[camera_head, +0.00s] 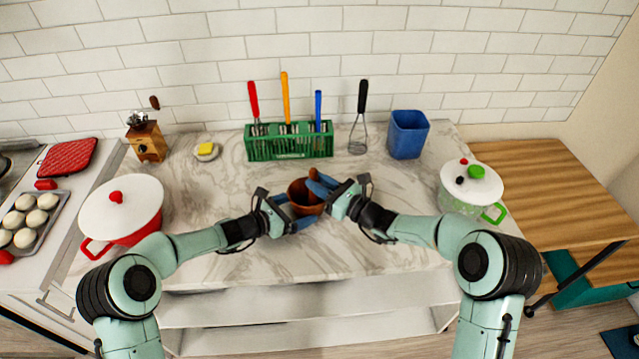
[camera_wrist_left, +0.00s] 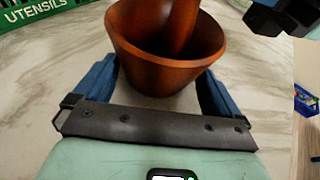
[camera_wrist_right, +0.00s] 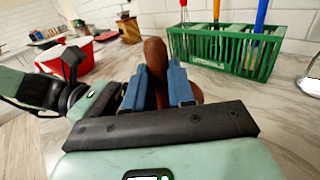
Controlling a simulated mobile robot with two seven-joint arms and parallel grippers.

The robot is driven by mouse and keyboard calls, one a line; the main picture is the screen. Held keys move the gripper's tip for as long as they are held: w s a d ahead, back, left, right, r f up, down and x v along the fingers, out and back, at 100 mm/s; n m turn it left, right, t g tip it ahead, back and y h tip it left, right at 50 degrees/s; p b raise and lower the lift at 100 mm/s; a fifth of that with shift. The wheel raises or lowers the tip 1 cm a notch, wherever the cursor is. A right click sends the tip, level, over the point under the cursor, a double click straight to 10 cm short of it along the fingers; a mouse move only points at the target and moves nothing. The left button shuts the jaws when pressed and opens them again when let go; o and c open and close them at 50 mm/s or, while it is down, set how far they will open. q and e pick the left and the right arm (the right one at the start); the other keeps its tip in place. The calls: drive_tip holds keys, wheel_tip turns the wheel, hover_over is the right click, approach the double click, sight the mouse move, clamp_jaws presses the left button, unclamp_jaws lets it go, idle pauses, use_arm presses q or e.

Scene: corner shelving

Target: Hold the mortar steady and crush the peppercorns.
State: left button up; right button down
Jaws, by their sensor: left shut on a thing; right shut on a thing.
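The reddish-brown mortar (camera_head: 298,203) stands on the marble counter and also fills the top of the left wrist view (camera_wrist_left: 150,72). My left gripper (camera_head: 291,212) is shut on it, with blue fingers on either side of its body. The brown pestle (camera_wrist_left: 184,25) stands in the mortar, leaning on the inside wall. Its rounded top (camera_wrist_right: 154,52) rises between the fingers in the right wrist view. My right gripper (camera_head: 322,186) is shut on the pestle just above the mortar's rim. No peppercorns are visible; the mortar's inside is mostly hidden.
A green utensil rack (camera_head: 290,147), a whisk (camera_head: 358,135) and a blue container (camera_head: 408,134) stand behind. A red pot (camera_head: 122,205) is at left, a white-lidded pot (camera_head: 468,190) at right. A grinder (camera_head: 146,140) and a yellow-topped dish (camera_head: 206,151) sit back left. Counter around the mortar is clear.

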drive_tip(key=shift+r, duration=0.85)
drive_tip(key=shift+a, duration=0.15)
drive_tip(key=shift+s+a+r, duration=0.2)
drive_tip(key=shift+s+a, duration=0.25)
drive_tip(key=shift+a, duration=0.35)
drive_tip(key=shift+f, duration=0.2)
drive_tip(key=shift+f, duration=1.15)
drive_tip(key=shift+r, duration=0.15)
